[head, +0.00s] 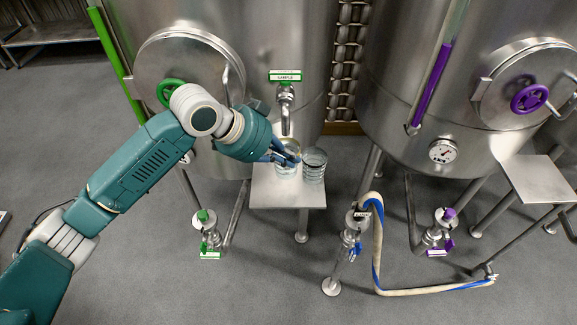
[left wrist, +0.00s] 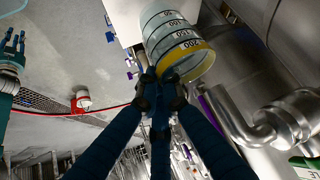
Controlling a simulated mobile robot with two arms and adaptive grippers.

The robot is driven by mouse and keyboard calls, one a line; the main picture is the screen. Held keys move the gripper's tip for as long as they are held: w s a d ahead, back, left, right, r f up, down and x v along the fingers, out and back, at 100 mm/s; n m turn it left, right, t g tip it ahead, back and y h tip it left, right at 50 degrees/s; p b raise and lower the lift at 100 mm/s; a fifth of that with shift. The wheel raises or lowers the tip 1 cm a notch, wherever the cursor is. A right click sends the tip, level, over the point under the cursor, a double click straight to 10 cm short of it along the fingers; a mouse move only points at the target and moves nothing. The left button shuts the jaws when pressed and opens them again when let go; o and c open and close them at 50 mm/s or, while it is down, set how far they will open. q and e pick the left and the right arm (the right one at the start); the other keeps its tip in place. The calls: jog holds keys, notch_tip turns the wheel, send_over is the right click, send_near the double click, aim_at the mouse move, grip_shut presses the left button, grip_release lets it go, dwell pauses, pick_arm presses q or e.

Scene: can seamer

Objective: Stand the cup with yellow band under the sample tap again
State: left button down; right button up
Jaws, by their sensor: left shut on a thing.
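The clear cup with the yellow band (left wrist: 192,62) fills the top middle of the left wrist view, with dark graduation marks on its wall. My left gripper (left wrist: 160,82) is shut on it. In the head view, this cup (head: 287,171) is at the small steel shelf (head: 288,197), partly hidden by my left gripper (head: 290,158). I cannot tell whether its base touches the shelf. The sample tap (head: 286,108) is above, under a green SAMPLE sign (head: 286,76). My right gripper (left wrist: 14,44) shows at the left edge of the left wrist view, fingers apart and empty.
A second clear cup with a dark rim (head: 315,165) stands on the shelf, close right of the held cup. The steel tanks (head: 285,35) rise behind the shelf. A hose (head: 379,245) and valves (head: 207,230) are lower down.

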aim_at(283, 169)
pick_arm(q)
jog(key=f, duration=0.1)
jog(key=w+f+p, duration=0.1)
jog(key=shift+w+f, duration=0.15)
jog(key=shift+f, duration=0.15)
notch_tip(283, 169, down, 4)
jog(key=shift+r+p, duration=0.2)
jog(key=shift+p, duration=0.55)
jog(key=shift+w+f, duration=0.15)
jog(key=shift+f, duration=0.25)
jog(key=c, duration=1.9)
grip_release()
jog(key=shift+c, duration=0.2)
jog(key=b+v, duration=0.2)
jog(key=v, duration=1)
